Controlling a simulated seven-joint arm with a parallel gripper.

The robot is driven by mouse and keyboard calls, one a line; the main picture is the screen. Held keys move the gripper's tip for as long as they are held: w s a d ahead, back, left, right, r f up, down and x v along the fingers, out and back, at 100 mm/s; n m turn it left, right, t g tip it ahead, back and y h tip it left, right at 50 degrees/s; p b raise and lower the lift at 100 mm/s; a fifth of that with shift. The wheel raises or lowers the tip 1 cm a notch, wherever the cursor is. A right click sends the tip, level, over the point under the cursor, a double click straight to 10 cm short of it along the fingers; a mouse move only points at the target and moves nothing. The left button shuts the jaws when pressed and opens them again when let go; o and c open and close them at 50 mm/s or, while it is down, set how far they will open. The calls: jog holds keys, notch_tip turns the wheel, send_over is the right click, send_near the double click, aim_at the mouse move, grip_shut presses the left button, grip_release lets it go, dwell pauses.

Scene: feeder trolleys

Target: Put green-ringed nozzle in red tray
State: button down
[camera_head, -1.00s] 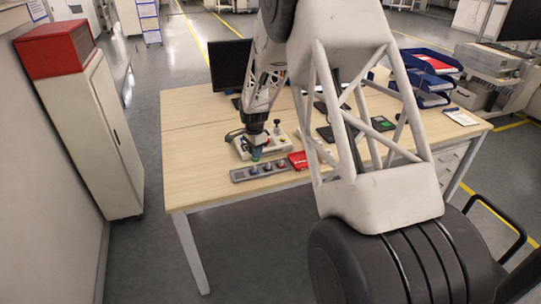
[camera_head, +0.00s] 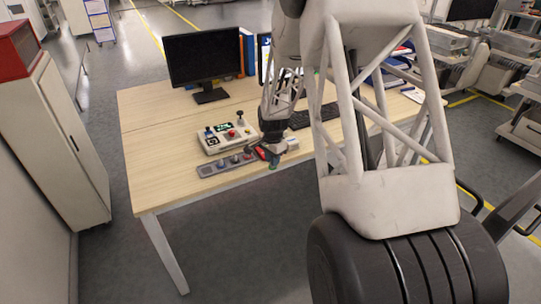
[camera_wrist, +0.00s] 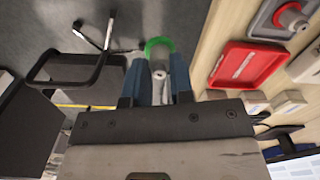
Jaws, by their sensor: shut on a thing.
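My gripper (camera_wrist: 160,78) is shut on the green-ringed nozzle (camera_wrist: 160,47), which sticks out past the blue fingertips in the wrist view. In the head view, my gripper (camera_head: 273,156) and the nozzle (camera_head: 272,167) are at the table's front edge. The wrist view shows floor behind the nozzle. The red tray (camera_wrist: 224,80) lies on the table to the right of the fingers in the wrist view, with a pale label inside. In the head view the red tray (camera_head: 261,153) is just left of my gripper and partly hidden by it.
A grey holder strip (camera_head: 205,171) with several nozzles lies left of the red tray. A control box (camera_head: 213,144) with a joystick stands behind it. A monitor (camera_head: 205,60) and keyboard (camera_head: 315,116) are farther back. A chair (camera_wrist: 75,65) stands off the table.

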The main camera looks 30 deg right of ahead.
jog(key=shift+s+d+f, duration=0.1)
jog(key=shift+s+d, duration=0.45)
jog(key=shift+s, duration=0.2)
jog(key=shift+w, duration=0.1)
jog(key=w+d, duration=0.1)
jog(key=w, duration=0.4)
jog(key=w+d+f, duration=0.1)
jog(key=w+d, duration=0.1)
jog(key=w, duration=0.3)
jog(key=w+d, duration=0.2)
jog(key=w, duration=0.3)
jog(key=shift+d+f, duration=0.2)
jog(key=shift+f, duration=0.05)
jog(key=shift+f, duration=1.75)
jog(key=shift+f, duration=0.1)
jog(key=c, duration=1.4)
grip_release()
jog(key=o, duration=0.4)
